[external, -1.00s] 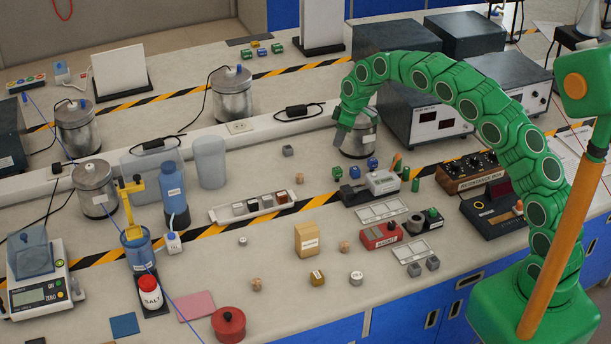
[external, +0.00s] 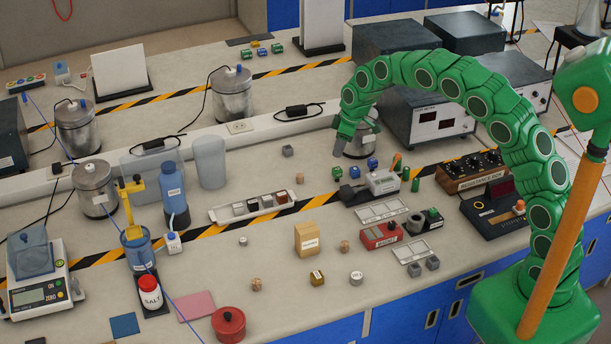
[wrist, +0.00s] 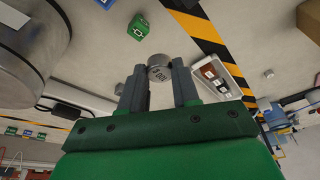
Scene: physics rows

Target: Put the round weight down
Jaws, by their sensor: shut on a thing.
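My gripper (external: 346,148) hangs from my arched green arm above the bench, just in front of a steel can (external: 366,146). The gripper is shut on this weight at the fingertips. In the external view I cannot make out the weight. A gap between the weight and the bench is hard to judge.
A green cube (external: 337,173) and a blue cube (external: 372,163) stand close by on the bench. A small grey cube (external: 288,151) is to the left.

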